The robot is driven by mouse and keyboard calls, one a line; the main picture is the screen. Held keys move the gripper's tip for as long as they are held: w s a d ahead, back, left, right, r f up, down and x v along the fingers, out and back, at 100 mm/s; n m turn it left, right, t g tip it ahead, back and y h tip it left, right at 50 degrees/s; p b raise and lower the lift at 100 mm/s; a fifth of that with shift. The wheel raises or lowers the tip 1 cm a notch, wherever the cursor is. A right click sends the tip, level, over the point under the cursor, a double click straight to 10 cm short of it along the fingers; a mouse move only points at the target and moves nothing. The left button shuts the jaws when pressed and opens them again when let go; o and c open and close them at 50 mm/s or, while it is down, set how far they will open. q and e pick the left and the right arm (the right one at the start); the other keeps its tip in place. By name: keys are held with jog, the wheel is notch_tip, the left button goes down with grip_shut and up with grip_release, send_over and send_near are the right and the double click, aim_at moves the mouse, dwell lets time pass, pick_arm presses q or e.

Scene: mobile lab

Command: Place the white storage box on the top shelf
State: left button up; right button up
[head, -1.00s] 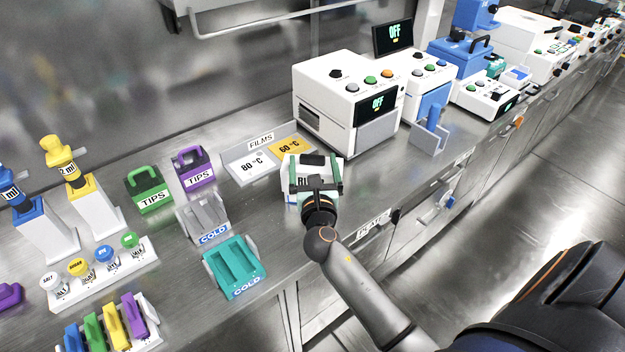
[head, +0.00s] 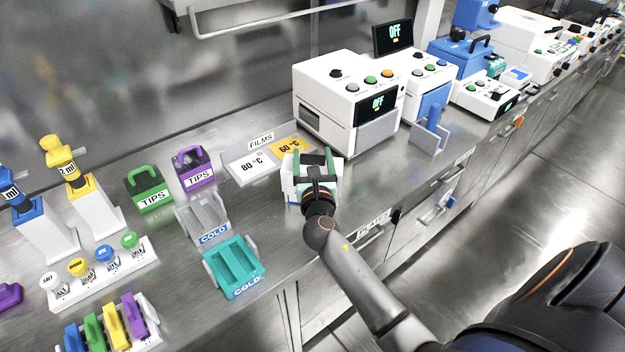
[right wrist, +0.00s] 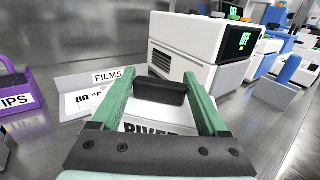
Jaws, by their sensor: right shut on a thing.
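The white storage box (head: 291,190) stands on the steel bench, in front of the films holder. In the right wrist view its white top (right wrist: 150,127) shows part of a black label and a black handle (right wrist: 160,92). My right gripper (head: 316,160) reaches over the box from the front. Its green fingers, also in the right wrist view (right wrist: 160,86), are shut on the box at its handle. The gripper hides much of the box. A raised shelf with a rail (head: 255,27) shows only in part at the top of the head view. My left gripper is not in view.
The films holder (head: 243,165) is close behind the box. A white machine (head: 322,100) stands behind it to the right. The teal cold rack (head: 235,270), the grey cold rack (head: 203,218) and the purple tips box (head: 194,168) are to the left. Bare bench lies beside the box.

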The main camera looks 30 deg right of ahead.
grip_shut()
jog(key=shift+r, duration=0.2)
jog(key=shift+r, duration=0.25)
notch_tip(320, 180, up, 2)
jog(key=shift+r+p, duration=0.2)
jog(key=shift+p, duration=0.6)
jog(key=s+r+p, duration=0.4)
jog(key=s+r, duration=0.6)
jog(key=s, duration=0.4)
jog(key=a+f+n+t+y, duration=0.1)
jog(key=a+n+y, duration=0.4)
jog(key=a, duration=0.9)
jog(key=t+y, duration=0.1)
jog(key=y, duration=0.2)
jog(key=shift+a+n+y, duration=0.25)
jog(key=shift+n+y, duration=0.15)
